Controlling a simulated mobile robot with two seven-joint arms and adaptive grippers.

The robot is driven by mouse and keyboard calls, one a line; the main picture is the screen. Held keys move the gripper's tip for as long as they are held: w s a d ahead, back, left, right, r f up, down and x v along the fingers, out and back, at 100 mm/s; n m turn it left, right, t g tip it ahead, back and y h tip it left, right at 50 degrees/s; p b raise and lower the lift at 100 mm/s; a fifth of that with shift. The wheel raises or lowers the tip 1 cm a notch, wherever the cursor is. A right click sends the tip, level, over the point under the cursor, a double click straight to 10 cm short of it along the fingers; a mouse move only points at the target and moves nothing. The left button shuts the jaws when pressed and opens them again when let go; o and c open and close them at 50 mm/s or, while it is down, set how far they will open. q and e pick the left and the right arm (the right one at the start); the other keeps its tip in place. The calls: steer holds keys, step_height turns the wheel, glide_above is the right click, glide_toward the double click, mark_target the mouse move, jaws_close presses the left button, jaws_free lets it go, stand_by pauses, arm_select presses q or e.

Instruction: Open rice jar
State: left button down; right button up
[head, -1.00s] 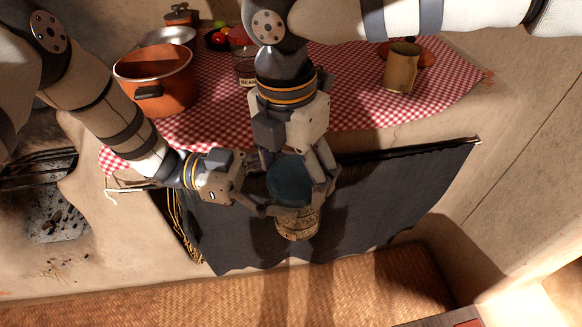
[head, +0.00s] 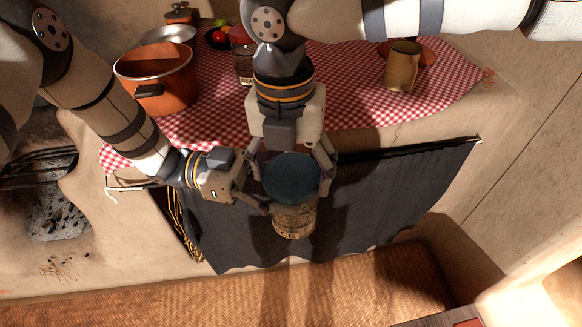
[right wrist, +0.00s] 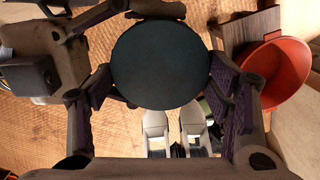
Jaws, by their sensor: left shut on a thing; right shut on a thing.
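The rice jar (head: 294,220) is a tan, woven-looking cylinder held upright in front of the dark cloth. Its round dark blue-green lid (head: 290,176) sits on top; it also fills the middle of the right wrist view (right wrist: 160,65). My left gripper (head: 262,207) comes from the left and is shut on the jar body, its far finger partly hidden. My right gripper (head: 290,186) points down from above, its fingers shut on opposite sides of the lid. I see no clear gap between lid and jar.
Behind, a red-checked cloth (head: 350,115) carries an orange pot (head: 156,85), a tan mug (head: 402,66) and a glass jar (head: 242,60). A dark curtain (head: 400,200) hangs below. A woven mat (head: 200,300) covers the floor. An orange-red bowl (right wrist: 272,78) shows in the right wrist view.

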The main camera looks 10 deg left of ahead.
steer(key=shift+w+a+r, duration=0.1)
steer(key=shift+w+r, duration=0.1)
steer(key=shift+w, duration=0.1)
steer(key=o, duration=1.2)
steer(key=shift+o, duration=0.4)
steer(key=shift+s+f, duration=0.1)
